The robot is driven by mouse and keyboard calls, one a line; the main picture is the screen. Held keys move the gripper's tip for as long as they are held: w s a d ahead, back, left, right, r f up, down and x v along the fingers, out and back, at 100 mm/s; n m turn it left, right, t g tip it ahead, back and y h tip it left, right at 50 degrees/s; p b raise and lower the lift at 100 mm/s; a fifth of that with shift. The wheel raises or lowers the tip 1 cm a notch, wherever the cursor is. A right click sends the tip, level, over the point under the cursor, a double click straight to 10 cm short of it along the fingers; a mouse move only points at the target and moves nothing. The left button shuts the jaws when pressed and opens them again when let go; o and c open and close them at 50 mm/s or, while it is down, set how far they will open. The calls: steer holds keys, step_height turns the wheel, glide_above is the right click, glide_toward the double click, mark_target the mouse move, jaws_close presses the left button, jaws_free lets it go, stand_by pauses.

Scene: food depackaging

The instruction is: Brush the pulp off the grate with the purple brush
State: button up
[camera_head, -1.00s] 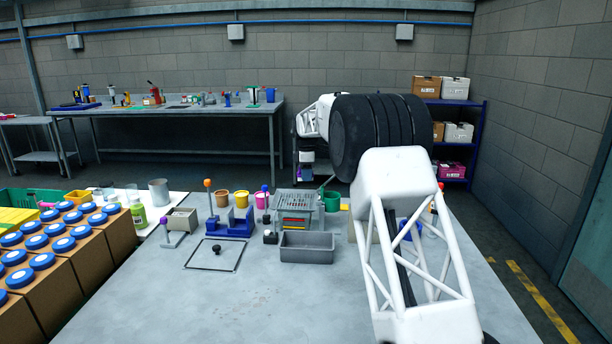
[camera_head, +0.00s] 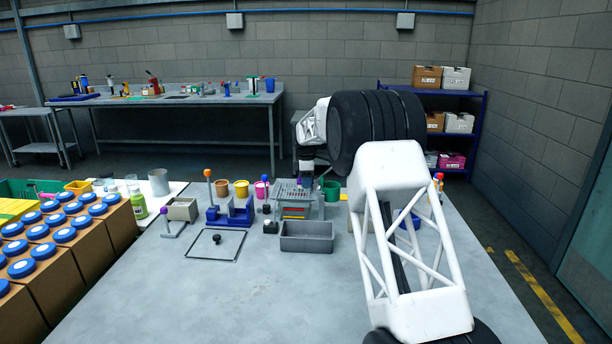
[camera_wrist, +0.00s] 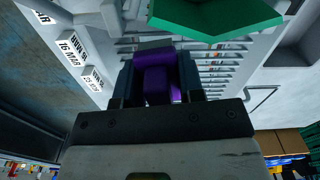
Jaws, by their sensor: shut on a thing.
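The grate (camera_head: 284,189) is a grey slotted top on a small grey stand in the middle of the table. My gripper (camera_head: 306,184) is low over the right part of the grate, pointing down. In the wrist view my gripper (camera_wrist: 160,84) is shut on the purple brush (camera_wrist: 156,66), of which a purple block shows between the fingers. The slotted grate (camera_wrist: 222,62) shows behind and beside the brush. The brush's bristle end is hidden, so I cannot tell whether it touches the grate. No pulp can be made out.
A grey bin (camera_head: 307,244) stands in front of the grate. A blue holder (camera_head: 230,214) stands left. The table front is clear.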

mark_target(306, 194)
steer(key=shift+a+f, duration=0.15)
steer(key=shift+a, duration=0.15)
steer(key=shift+a+f, duration=0.3)
steer(key=shift+a, duration=0.45)
steer(key=shift+c, duration=0.3)
steer(key=shift+a, duration=1.65)
steer(key=shift+s+a, duration=0.1)
steer(key=shift+s, duration=0.1)
steer(key=shift+s+f, duration=0.15)
steer(key=shift+s, duration=0.5)
steer(key=shift+d, duration=2.85)
steer(key=shift+s, duration=0.65)
steer(key=shift+s+a, duration=0.1)
steer(key=shift+a, duration=2.7)
steer(key=shift+s, duration=0.6)
steer(key=shift+s+d, duration=0.15)
steer(key=shift+d, duration=2.7)
step_height(306, 194, up, 8)
steer(key=shift+r, duration=0.2)
